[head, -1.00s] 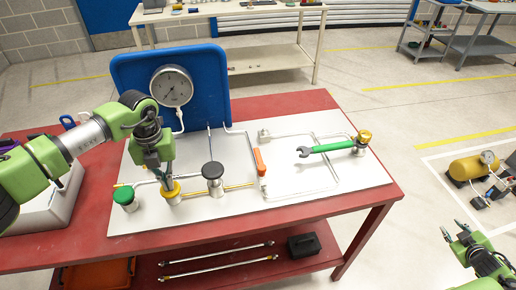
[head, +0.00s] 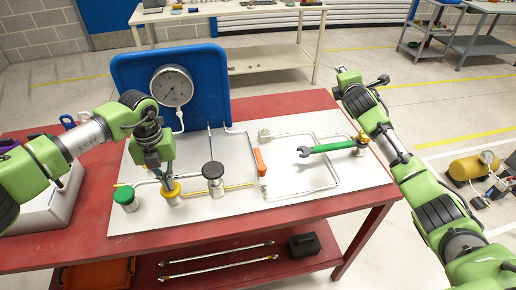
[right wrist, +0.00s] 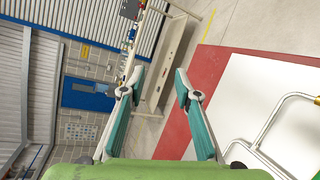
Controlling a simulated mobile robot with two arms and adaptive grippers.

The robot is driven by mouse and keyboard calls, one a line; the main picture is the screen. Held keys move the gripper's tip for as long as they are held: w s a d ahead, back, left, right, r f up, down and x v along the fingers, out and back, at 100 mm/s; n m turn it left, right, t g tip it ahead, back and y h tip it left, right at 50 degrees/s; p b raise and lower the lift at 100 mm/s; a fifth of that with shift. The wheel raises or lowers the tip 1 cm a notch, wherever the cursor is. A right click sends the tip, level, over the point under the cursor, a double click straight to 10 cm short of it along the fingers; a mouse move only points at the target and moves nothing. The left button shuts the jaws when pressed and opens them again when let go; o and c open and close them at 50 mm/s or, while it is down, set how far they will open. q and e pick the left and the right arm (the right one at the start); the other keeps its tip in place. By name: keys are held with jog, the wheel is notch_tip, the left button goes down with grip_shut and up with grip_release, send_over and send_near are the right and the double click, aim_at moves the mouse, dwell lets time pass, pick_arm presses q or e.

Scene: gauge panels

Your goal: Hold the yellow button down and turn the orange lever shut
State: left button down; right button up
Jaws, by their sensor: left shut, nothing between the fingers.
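The yellow button (head: 171,190) stands on the white panel between a green button and a black button. My left gripper (head: 166,177) is shut and empty, with its fingertips down at the top of the yellow button. They appear to touch it; I cannot tell how far it is pressed. The orange lever (head: 260,161) sits on a pipe at the middle of the panel, its long side running away from me. My right gripper (head: 362,80) is raised beyond the panel's right end, well away from the lever. Its two fingers are apart and empty in the right wrist view (right wrist: 158,80).
A green wrench (head: 330,149) lies across the panel's right part, by a yellow-topped fitting (head: 363,138). The black button (head: 213,172) stands between the yellow button and the lever. A gauge (head: 172,85) is mounted on the blue board (head: 205,65) behind. Space above the lever is clear.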

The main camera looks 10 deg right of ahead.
jog(key=a+n+g+y, duration=0.2)
jog(key=a+n, duration=0.1)
jog(key=a, duration=0.7)
jog(key=n+g+y, duration=0.3)
jog(key=n+g, duration=0.5)
jog(key=n, duration=0.7)
send_near(258, 152)
jog(key=x, duration=0.7)
jog(key=shift+w+a+f, duration=0.1)
jog(key=shift+w+f, duration=0.05)
jog(key=shift+f, duration=0.15)
jog(key=shift+c, duration=0.4)
grip_shut()
